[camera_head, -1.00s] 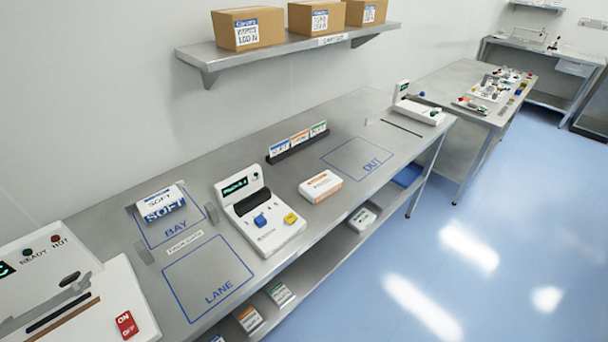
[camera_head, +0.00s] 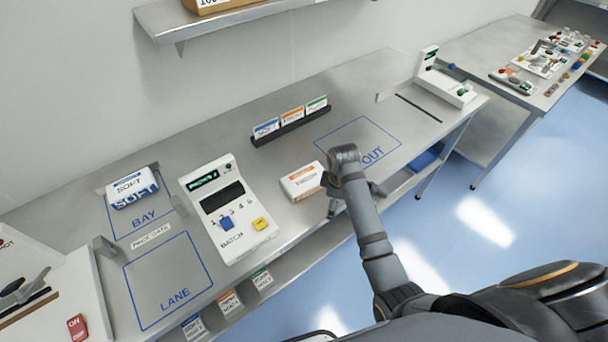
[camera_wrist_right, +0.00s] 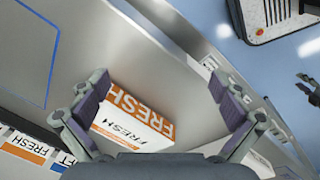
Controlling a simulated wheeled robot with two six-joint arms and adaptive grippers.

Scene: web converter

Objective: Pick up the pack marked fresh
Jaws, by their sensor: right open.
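The pack marked FRESH (camera_head: 302,181), white with an orange end, lies on the steel bench between the keypad machine and the OUT square. In the right wrist view the FRESH pack (camera_wrist_right: 130,125) lies below and between the spread fingers, nearer the left one. My right gripper (camera_wrist_right: 158,98) is open and empty. In the head view my right gripper (camera_head: 333,192) is just right of the pack, partly hidden by its own wrist. I cannot tell how high it is above the bench.
A keypad machine (camera_head: 228,210) stands left of the pack. A card rack (camera_head: 291,126) stands behind it. A SOFT pack (camera_head: 132,188) sits at the BAY square. The LANE square (camera_head: 170,280) and OUT square (camera_head: 358,137) are clear.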

